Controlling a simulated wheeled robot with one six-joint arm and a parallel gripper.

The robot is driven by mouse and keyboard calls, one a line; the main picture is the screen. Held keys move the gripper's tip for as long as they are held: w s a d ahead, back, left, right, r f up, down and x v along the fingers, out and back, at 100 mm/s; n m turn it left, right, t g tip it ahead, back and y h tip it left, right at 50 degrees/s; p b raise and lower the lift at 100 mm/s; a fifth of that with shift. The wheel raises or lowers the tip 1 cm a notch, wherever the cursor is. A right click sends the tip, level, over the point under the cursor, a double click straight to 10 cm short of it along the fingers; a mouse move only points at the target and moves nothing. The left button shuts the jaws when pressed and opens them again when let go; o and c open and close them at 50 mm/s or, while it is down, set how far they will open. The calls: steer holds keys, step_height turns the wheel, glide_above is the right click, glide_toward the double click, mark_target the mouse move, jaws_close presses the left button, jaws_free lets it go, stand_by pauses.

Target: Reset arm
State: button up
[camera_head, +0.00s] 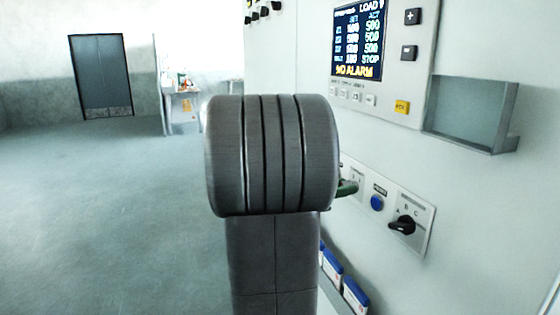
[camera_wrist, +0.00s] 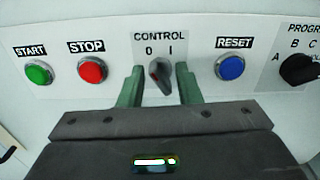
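My gripper (camera_wrist: 158,76) has two green fingers standing apart in front of the panel. They are on either side of the CONTROL switch (camera_wrist: 160,73), with a gap between each finger and its knob. The knob is dark with a reddish mark, and its upper end leans left, towards the 0. In the head view, only a bit of green finger (camera_head: 347,188) shows; my dark arm hides the rest. I see nothing held.
The wrist view shows green START (camera_wrist: 39,72), red STOP (camera_wrist: 92,69) and blue RESET (camera_wrist: 230,67) buttons, and a black program selector (camera_wrist: 299,69). A screen (camera_head: 358,42) reads NO ALARM. A tray (camera_head: 466,122) juts out right. Open floor (camera_head: 100,220) lies left.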

steer(key=m+b, duration=0.6)
steer(key=b, duration=0.1)
steer(key=shift+s+f, duration=0.1)
steer(key=shift+s, duration=0.05)
steer(key=shift+b, duration=0.3)
